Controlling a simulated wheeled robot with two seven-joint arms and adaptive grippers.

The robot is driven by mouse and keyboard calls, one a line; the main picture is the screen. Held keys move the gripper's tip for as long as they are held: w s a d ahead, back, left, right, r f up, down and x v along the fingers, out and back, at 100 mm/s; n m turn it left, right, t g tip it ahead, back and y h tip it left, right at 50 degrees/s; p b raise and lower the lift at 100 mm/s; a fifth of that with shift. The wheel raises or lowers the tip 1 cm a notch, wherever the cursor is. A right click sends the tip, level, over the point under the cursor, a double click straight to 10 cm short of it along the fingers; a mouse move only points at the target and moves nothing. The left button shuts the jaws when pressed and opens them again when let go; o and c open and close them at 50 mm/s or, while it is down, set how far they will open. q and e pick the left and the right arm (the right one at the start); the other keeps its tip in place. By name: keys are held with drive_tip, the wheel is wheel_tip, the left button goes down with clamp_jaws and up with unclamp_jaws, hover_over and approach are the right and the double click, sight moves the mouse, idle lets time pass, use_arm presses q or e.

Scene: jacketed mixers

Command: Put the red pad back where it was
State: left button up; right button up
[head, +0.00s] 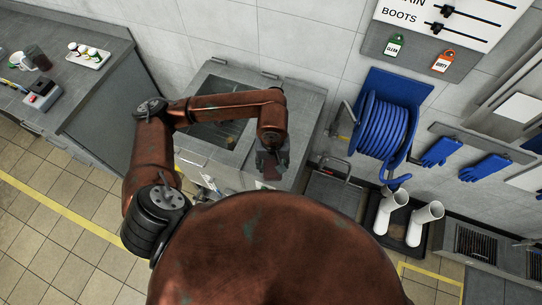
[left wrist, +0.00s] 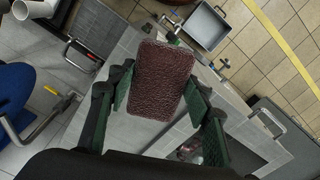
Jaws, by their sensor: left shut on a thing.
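The red pad (left wrist: 160,78) is a dark red, grained block with rounded corners. In the left wrist view it sits between the two green-padded fingers of my left gripper (left wrist: 160,95), which is shut on it. In the head view my left gripper (head: 270,163) points down over the right part of the grey steel counter unit (head: 225,155); the pad is hard to make out there. The unit has a sunken basin (head: 217,135) to the left of the gripper. The pad's far face is hidden. My right gripper is not in view.
A blue hose reel (head: 382,128) hangs on the wall right of the unit, above white boots (head: 425,222). A side bench (head: 105,65) at the left holds mugs and a small tray. A grey metal tray (left wrist: 204,26) shows in the left wrist view.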

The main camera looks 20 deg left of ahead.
use_arm(q)
drive_tip(key=w, duration=0.1)
drive_tip(key=w+a+f, duration=0.1)
drive_tip(key=w+a+f+p, duration=0.1)
drive_tip(key=shift+w+f, duration=0.15)
drive_tip(key=shift+w, duration=0.1)
drive_tip(key=w+f, duration=0.1)
drive_tip(key=w+a+f+p, duration=0.1)
drive_tip(key=f, duration=0.1)
drive_tip(key=shift+w+a+f, duration=0.1)
drive_tip(key=shift+w+f, duration=0.2)
drive_tip(key=shift+w+a+f, duration=0.1)
drive_tip(key=shift+w+f, duration=0.1)
drive_tip(key=shift+f, duration=0.05)
drive_tip(key=shift+w+a+f, duration=0.1)
drive_tip(key=shift+w+f, duration=0.05)
drive_tip(key=shift+f, duration=0.1)
wheel_tip(320, 180, down, 2)
drive_tip(key=shift+f+p, duration=0.1)
drive_tip(key=shift+p, duration=0.75)
drive_tip(key=shift+f, duration=0.35)
drive_tip(key=shift+w+f, duration=0.1)
drive_tip(key=shift+f, duration=0.1)
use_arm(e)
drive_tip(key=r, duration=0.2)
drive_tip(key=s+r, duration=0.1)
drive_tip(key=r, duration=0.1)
use_arm(q)
drive_tip(key=shift+f, duration=0.1)
